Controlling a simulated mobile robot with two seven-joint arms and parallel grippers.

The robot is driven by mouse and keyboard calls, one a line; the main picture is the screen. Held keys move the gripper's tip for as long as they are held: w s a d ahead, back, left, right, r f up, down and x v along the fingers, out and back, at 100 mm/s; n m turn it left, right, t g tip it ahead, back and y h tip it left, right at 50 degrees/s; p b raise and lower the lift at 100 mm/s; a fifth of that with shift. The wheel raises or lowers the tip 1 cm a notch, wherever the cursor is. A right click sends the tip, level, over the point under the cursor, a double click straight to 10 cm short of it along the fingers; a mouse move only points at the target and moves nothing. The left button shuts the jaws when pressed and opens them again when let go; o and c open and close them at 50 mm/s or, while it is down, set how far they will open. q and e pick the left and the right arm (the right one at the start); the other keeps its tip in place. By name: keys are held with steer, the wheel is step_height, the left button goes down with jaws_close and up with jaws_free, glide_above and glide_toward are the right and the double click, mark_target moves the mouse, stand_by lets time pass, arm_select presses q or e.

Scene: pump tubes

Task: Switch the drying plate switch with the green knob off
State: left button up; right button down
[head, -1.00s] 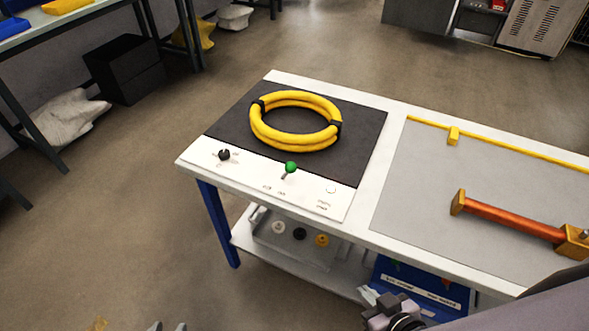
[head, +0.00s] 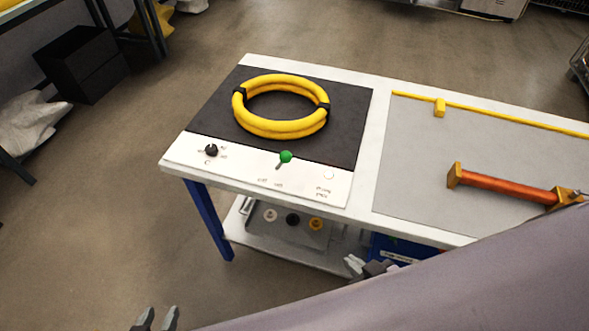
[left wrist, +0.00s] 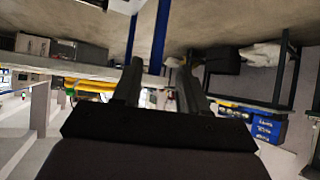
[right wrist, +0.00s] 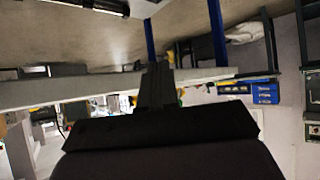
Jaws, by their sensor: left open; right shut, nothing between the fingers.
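The drying plate switch has a round green knob (head: 286,157) on a short stem. It sits on the white front panel (head: 240,171) of the dark drying plate (head: 208,120), with the stem running down and slightly left from the knob. My left gripper (head: 157,318) is open and empty at the bottom edge of the head view, left of and well short of the table. My right gripper (head: 357,263) is shut and empty, low in front of the table, right of and apart from the knob. Both grippers also show in their wrist views, left (left wrist: 160,68) open, right (right wrist: 157,72) shut.
A yellow tube ring (head: 281,128) lies on the dark plate. A black knob (head: 211,150) is on the panel's left. An orange-handled tool (head: 507,187) lies on the grey surface at right. A shelf (head: 285,246) sits below. My arm covers the lower right.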

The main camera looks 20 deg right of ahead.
steer(key=w+a+r+n+t+y+b, duration=0.1)
steer(key=w+a+r+n+t+b, duration=0.2)
steer(key=w+r+n+t+b, duration=0.4)
steer(key=w+n+b, duration=0.1)
steer(key=n+b, duration=0.8)
steer(key=n, duration=0.1)
steer(key=shift+w+a+r+n+y, duration=0.15)
steer(key=shift+w+a+n+y, duration=0.15)
steer(key=shift+w+a+n, duration=0.1)
steer(key=shift+w, duration=0.1)
glide_toward(289, 162)
steer(key=x, duration=0.5)
steer(key=shift+a+b, duration=0.1)
steer(key=shift+b, duration=0.2)
steer(key=shift+x, duration=0.95)
